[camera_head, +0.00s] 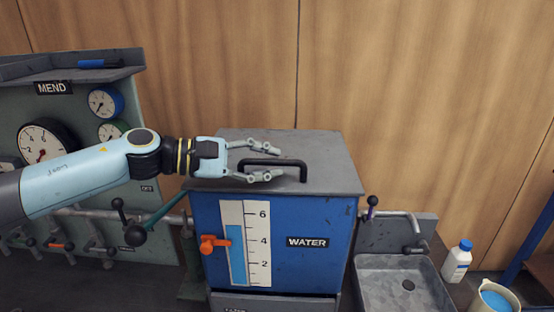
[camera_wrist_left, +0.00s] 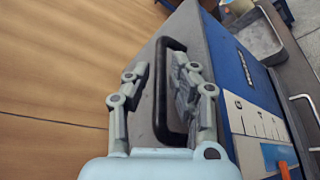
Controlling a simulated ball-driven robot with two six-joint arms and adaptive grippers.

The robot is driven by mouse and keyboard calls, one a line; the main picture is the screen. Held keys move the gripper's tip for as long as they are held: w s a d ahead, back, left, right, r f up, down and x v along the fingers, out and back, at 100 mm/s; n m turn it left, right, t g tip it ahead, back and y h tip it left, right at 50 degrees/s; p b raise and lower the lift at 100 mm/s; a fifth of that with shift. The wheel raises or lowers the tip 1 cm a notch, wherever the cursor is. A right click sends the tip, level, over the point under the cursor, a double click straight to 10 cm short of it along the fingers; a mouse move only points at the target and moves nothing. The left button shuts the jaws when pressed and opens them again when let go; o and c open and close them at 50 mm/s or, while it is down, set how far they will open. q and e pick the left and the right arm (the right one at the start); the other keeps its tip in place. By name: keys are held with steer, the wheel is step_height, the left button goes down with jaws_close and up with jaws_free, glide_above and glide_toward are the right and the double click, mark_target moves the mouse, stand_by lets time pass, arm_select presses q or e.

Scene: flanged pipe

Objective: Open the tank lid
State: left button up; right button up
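The tank (camera_head: 315,218) is a blue box labelled WATER with a level gauge on its front. Its grey lid (camera_head: 330,174) lies flat and closed on top. A black bar handle (camera_head: 290,165) stands on the lid; it also shows in the left wrist view (camera_wrist_left: 161,95). My left gripper (camera_head: 272,163) is above the lid with its fingers spread, one on the far side of the handle and one on the near side. In the left wrist view the handle is between the open fingers (camera_wrist_left: 160,82), with gaps visible. My right gripper is not in view.
A panel (camera_head: 70,150) with gauges and valves stands at the left. An orange valve lever (camera_head: 211,243) is on the tank front. A sink (camera_head: 400,283), a white bottle (camera_head: 457,261) and a pitcher (camera_head: 493,297) are at the right. A wooden wall is behind.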

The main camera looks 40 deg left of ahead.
arm_select(q)
steer(key=shift+p+x, duration=0.3)
steer(key=shift+x, duration=0.8)
steer(key=shift+f, duration=0.1)
steer(key=shift+c, duration=0.4)
jaws_close()
